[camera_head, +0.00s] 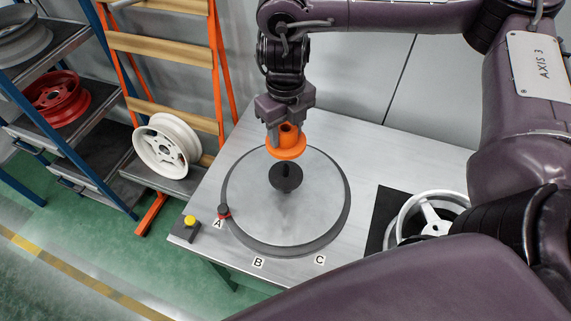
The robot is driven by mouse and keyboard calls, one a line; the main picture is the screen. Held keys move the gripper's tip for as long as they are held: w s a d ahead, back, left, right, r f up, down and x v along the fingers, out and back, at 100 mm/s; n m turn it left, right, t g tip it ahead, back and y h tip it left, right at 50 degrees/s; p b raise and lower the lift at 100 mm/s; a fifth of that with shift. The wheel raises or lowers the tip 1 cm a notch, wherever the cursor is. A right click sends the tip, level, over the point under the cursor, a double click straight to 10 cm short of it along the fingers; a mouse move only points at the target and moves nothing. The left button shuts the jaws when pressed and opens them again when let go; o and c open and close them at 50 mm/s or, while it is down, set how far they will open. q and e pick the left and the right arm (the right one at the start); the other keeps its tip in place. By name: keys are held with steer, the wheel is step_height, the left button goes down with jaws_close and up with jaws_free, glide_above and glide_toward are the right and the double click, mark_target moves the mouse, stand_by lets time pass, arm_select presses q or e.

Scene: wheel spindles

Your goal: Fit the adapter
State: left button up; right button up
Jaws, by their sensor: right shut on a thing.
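An orange flanged adapter (289,149) is held in my right gripper (286,134), whose fingers are shut on it. The adapter hangs upright above a round grey turntable (245,209) on the metal table. A dark spindle (286,177) stands at the middle of the turntable, just below the adapter in the picture. I cannot tell how large the gap between them is. My left gripper is not in view.
A white wheel (434,210) lies on a black mat (383,213) at the table's right, partly hidden by my arm. A yellow button box (188,226) sits at the left corner. A red-topped clamp (224,211) stands by label A. Racks with wheels stand at left.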

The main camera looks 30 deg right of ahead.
step_height(320, 180, down, 9)
steer(key=shift+r+b, duration=0.1)
steer(key=shift+b, duration=0.6)
steer(key=shift+f+b, duration=0.35)
steer(key=shift+f, duration=1.3)
steer(key=shift+f, duration=0.15)
steer(key=o, duration=1)
steer(key=shift+o, duration=0.2)
